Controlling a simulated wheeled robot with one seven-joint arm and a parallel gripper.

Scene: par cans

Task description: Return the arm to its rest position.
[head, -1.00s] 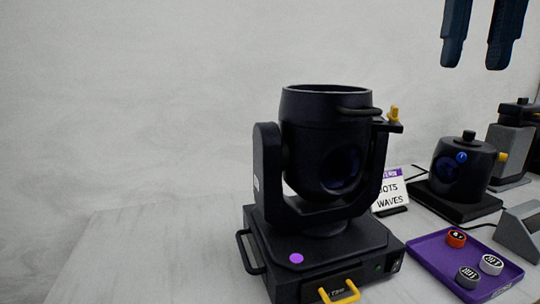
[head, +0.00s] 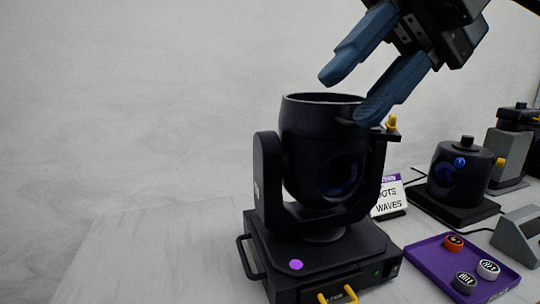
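My gripper (head: 342,100) hangs in the upper right of the head view, tilted, with its two blue fingers pointing down and left. The fingers are spread apart and nothing shows between them. They are at the open top of the black par can (head: 318,150); one fingertip overlaps its right rim in the picture. I cannot tell whether it touches. The par can stands upright in its yoke on a black base (head: 330,255) with a purple dot and yellow handle.
A purple tray (head: 428,272) holds three round labelled pieces at the lower right. Behind it are a sign card (head: 388,202), a smaller black can (head: 458,175), a grey wedge-shaped block (head: 518,237) and a grey and black device (head: 510,150). The table's left side is clear.

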